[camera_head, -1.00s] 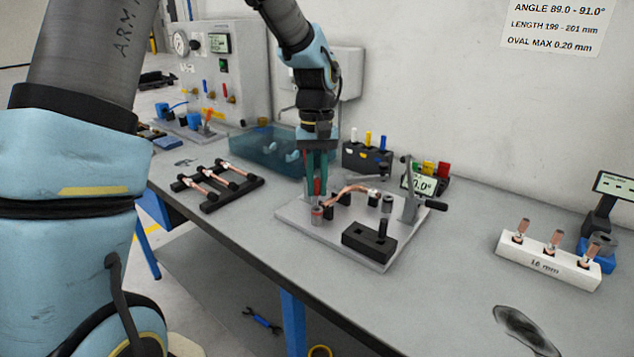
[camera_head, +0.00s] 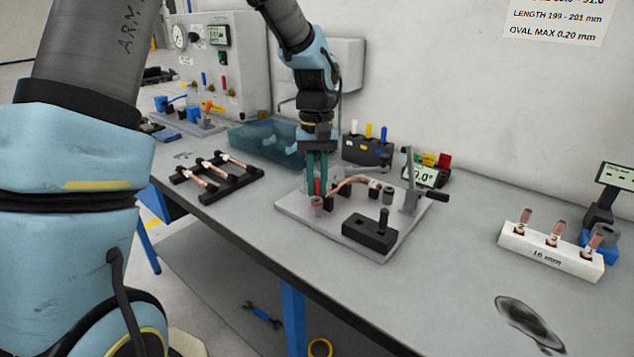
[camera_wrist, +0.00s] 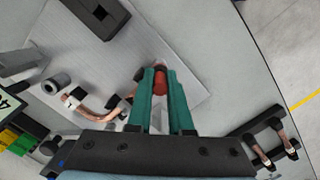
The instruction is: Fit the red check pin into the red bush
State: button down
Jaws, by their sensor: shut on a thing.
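My gripper (camera_head: 317,178), with teal fingers pointing down, is shut on the red check pin (camera_head: 317,187). The pin hangs upright between the fingertips, directly above the red bush (camera_head: 317,204), a short grey cylinder with a reddish top at the left front of the fixture plate (camera_head: 300,208). The gap between pin and bush is very small; I cannot tell whether the tip touches or has entered. In the wrist view the red pin (camera_wrist: 160,80) shows between the fingertips and hides the bush.
A bent copper tube (camera_head: 350,181) lies in the fixture behind the bush. A black block (camera_head: 370,234) and a lever clamp (camera_head: 412,190) stand on the plate. A tube rack (camera_head: 215,180) is at left, a white tube holder (camera_head: 550,250) at right.

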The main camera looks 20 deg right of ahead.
jog(key=shift+f, duration=0.45)
jog(key=c, duration=0.8)
grip_release()
jog(key=shift+o, duration=0.2)
notch_tip(320, 180, up, 11)
jog(key=w+b, duration=0.1)
jog(key=b, duration=0.1)
jog(key=shift+w+d, duration=0.15)
jog(key=shift+d, duration=0.05)
jog(key=shift+f, duration=0.1)
jog(key=w+a+f+n+t, duration=0.1)
jog(key=a+f, duration=0.2)
jog(key=a, duration=0.5)
jog(key=w+a+f, duration=0.1)
jog(key=a+f, duration=0.2)
jog(key=a, duration=0.5)
jog(key=s+a+f+t, duration=0.1)
jog(key=s+a+f, duration=0.1)
jog(key=a, duration=0.5)
jog(key=s+a+f+n+t, duration=0.1)
jog(key=s+a+f, duration=0.2)
jog(key=s+a, duration=0.2)
jog(key=a, duration=0.2)
jog(key=shift+a+n+h, duration=0.3)
